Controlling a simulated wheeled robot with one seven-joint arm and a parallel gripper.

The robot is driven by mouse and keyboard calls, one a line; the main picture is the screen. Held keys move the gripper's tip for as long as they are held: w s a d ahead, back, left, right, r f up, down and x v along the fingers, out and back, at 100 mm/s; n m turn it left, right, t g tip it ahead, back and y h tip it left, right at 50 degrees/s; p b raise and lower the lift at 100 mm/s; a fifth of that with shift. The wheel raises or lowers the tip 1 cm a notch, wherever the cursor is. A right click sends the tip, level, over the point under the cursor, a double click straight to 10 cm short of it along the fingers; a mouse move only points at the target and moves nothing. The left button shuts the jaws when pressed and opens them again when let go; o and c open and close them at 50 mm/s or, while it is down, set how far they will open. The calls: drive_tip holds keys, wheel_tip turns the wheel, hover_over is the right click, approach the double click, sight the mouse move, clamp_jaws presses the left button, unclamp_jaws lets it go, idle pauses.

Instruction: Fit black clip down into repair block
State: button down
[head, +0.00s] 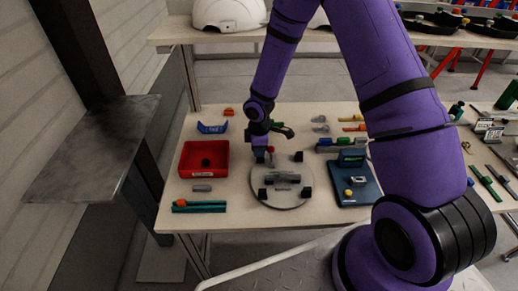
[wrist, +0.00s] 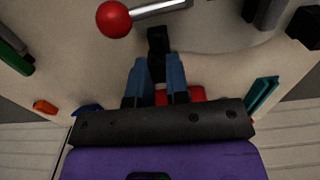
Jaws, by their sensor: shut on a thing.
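My gripper (head: 261,155) is above the back left edge of a round grey plate (head: 268,203) in the head view. In the wrist view its two blue fingers (wrist: 157,65) are shut on a black piece (wrist: 158,40), which looks like the black clip. The clip sticks out past the fingertips; its lower end is hidden in the head view. A grey block (head: 286,179), perhaps the repair block, lies near the middle of the plate, apart from my gripper. Small black blocks (head: 305,192) stand around it.
A red bin (head: 186,158) with a black piece inside stands left. A dark blue tray (head: 364,196) stands right. Teal bars (head: 199,206) lie front left.

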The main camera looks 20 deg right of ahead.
drive_tip(key=shift+f, duration=1)
drive_tip(key=c, duration=1)
unclamp_jaws()
drive_tip(key=shift+c, duration=0.2)
drive_tip(key=shift+r, duration=0.1)
wheel_tip(320, 180, up, 11)
drive_tip(key=shift+f, duration=0.15)
